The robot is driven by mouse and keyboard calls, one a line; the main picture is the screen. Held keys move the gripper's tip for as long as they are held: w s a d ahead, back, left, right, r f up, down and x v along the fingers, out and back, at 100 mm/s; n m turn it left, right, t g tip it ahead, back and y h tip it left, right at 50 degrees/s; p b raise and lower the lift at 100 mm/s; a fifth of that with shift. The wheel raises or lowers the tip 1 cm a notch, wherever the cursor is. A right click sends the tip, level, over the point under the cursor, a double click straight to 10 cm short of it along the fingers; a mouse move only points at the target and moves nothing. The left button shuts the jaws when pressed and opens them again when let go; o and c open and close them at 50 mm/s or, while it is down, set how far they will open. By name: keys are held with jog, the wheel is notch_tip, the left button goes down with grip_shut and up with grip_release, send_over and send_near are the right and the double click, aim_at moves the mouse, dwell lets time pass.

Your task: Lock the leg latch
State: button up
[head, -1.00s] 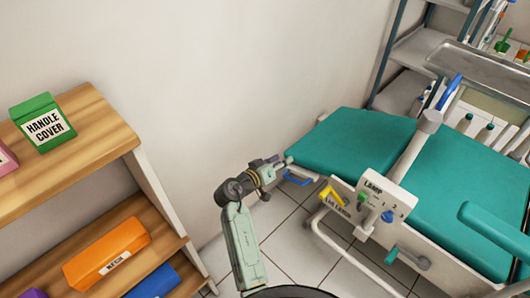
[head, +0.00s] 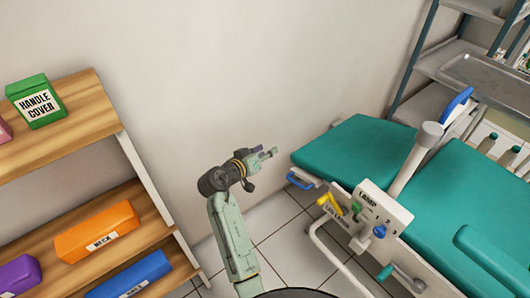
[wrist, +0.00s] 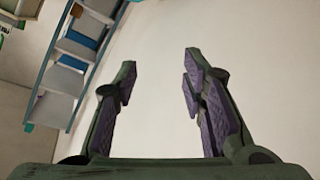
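The leg latch is a yellow lever (head: 330,205) on the near side of the teal dental chair (head: 352,150), above a label that reads roughly "LEG LATCH". It sits just left of the white lamp panel (head: 378,208). My gripper (head: 268,152) is in the air to the left of the chair's end, up and left of the yellow lever and apart from it. In the wrist view my gripper (wrist: 160,85) has its two purple-padded fingers spread, with nothing between them. The latch does not show in the wrist view.
A blue handle (head: 299,181) sticks out at the chair's left end. The lamp panel carries green and blue knobs, and a grey post (head: 415,155) rises behind it. A wooden shelf (head: 80,125) with boxes stands left. Tiled floor (head: 285,240) is open between shelf and chair.

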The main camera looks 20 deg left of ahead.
jog(key=shift+s+a+r+y, duration=0.15)
jog(key=shift+a+r+y, duration=0.05)
jog(key=shift+a+y, duration=0.1)
dwell(0.4)
